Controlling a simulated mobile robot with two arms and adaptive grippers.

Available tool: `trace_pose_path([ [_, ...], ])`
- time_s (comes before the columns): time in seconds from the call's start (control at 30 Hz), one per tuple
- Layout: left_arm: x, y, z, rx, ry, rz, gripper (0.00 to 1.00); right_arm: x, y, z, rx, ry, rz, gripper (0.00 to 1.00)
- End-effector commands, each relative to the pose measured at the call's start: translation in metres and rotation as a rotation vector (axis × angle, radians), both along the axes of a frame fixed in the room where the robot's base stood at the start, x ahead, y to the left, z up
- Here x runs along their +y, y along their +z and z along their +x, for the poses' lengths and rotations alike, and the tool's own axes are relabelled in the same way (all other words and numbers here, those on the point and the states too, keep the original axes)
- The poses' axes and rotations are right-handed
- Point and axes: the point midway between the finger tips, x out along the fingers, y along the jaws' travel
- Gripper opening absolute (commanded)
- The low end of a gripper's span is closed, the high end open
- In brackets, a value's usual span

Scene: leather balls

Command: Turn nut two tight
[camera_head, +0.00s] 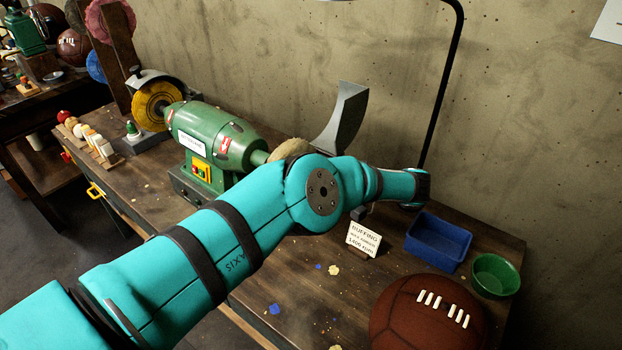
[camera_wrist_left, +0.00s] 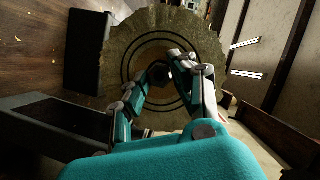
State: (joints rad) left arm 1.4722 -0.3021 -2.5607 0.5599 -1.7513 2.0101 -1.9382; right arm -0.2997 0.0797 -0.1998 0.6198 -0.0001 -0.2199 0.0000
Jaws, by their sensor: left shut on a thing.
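In the left wrist view, a dark nut (camera_wrist_left: 157,70) sits at the centre of a tan buffing wheel (camera_wrist_left: 136,36) with dark rings. My left gripper (camera_wrist_left: 160,80) has its two fingers closed around the nut, one on each side; they partly cover it. In the head view my teal left arm crosses the bench, and its gripper and the nut are hidden behind it. Only the top of the tan wheel (camera_head: 288,147) shows there, at the right end of the green buffing machine (camera_head: 222,137). The nut's thread is not visible. My right gripper is not in view.
A yellow wheel (camera_head: 152,103) is at the machine's other end. A metal guard (camera_head: 346,115) stands behind the tan wheel. Right of my arm are a buffing sign (camera_head: 363,238), a blue tray (camera_head: 437,241), a green bowl (camera_head: 495,275) and a brown leather ball (camera_head: 425,318).

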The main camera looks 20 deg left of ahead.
Motion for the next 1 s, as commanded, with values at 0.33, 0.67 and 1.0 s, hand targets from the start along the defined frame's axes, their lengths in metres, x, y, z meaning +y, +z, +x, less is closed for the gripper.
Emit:
trace_pose_path([
  [0.33,-0.001,0.000,0.000,0.001,-0.002,0.000,0.47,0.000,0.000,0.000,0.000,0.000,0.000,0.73],
  [0.67,0.000,0.000,0.000,0.000,0.000,-0.001,0.47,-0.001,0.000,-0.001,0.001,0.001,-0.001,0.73],
  [1.0,0.001,-0.004,0.000,-0.076,0.000,-0.029,0.47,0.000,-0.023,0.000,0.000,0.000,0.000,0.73],
])
